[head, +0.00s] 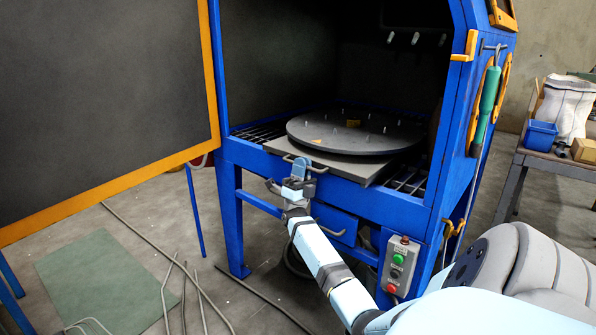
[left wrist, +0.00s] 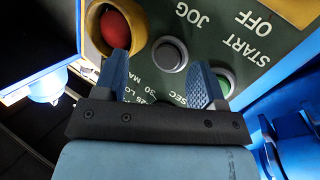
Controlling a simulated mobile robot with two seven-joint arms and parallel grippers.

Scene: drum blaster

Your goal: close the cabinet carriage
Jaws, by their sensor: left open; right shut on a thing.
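The blue blast cabinet (head: 300,187) stands with its left door (head: 100,100) swung wide open. Its carriage, a grey plate (head: 350,170) bearing a round dark turntable (head: 350,145), sits in the opening with its front edge sticking out over the front rail. My right gripper (head: 297,166) is shut on the carriage handle (head: 318,169) at the front edge. My left gripper (left wrist: 167,80) shows only in the left wrist view, open and empty, in front of a control panel (left wrist: 235,45) with red, dark and green buttons.
The cabinet's control box (head: 398,268) hangs at the lower right front. Hoses or rods (head: 180,285) and a green mat (head: 105,275) lie on the floor at left. A bench (head: 555,160) with a blue bin (head: 541,136) stands at right.

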